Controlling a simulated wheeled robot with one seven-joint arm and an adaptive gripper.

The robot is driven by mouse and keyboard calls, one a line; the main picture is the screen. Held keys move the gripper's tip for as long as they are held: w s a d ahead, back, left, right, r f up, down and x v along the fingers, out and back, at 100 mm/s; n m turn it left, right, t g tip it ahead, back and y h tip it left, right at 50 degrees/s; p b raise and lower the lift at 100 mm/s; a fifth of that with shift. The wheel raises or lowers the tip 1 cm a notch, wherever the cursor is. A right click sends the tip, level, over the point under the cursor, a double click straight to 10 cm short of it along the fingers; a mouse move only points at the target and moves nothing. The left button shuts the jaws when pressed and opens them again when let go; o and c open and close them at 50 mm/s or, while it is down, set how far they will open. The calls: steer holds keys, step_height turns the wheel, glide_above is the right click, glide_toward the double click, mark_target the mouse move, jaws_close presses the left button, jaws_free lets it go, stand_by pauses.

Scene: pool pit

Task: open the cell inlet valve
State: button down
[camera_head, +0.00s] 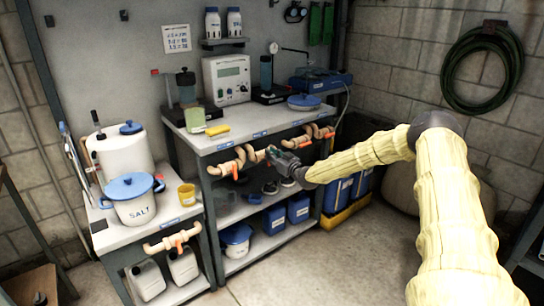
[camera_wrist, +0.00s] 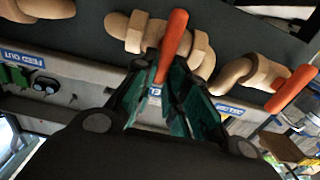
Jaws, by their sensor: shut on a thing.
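My gripper (camera_wrist: 172,85) is shut on an orange lever handle (camera_wrist: 174,35) in the wrist view, with a green-lined finger on each side of it. The handle belongs to a valve on a tan pipe (camera_wrist: 200,42). A label behind the fingers is mostly covered, so I cannot read its name. A second orange handle (camera_wrist: 292,90) hangs to the right, apart from the gripper. In the head view my gripper (camera_head: 272,151) is at the workbench front, beside the tan pipework (camera_head: 245,158); the held handle is hidden there. Another orange handle (camera_head: 235,172) shows left of it.
More pipework (camera_head: 308,136) runs right along the workbench (camera_head: 215,142) edge. A lower bench at left holds a salt pot (camera_head: 133,197) and has its own orange handle (camera_head: 180,247). The floor (camera_head: 330,265) in front is clear.

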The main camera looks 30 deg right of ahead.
mark_target(261, 159)
steer(key=n, duration=0.3)
steer(key=a+n, duration=0.1)
steer(key=n, duration=0.2)
steer(key=a+f+n, duration=0.1)
steer(key=n, duration=0.3)
steer(key=shift+a, duration=0.15)
steer(key=n+b, duration=0.1)
steer(key=f+n+b, duration=0.1)
steer(key=n, duration=0.1)
steer(key=shift+a+n, duration=0.2)
steer(key=shift+n, duration=0.1)
steer(key=shift+s+f+n+b, duration=0.1)
steer(key=shift+f+n+b, duration=0.3)
steer(key=shift+n, duration=0.65)
steer(key=shift+f+n+b, duration=0.1)
steer(key=shift+n+b, duration=0.5)
steer(key=shift+n, duration=0.45)
steer(key=c, duration=1.4)
jaws_free()
steer(key=shift+a, duration=0.1)
steer(key=shift+c, duration=0.2)
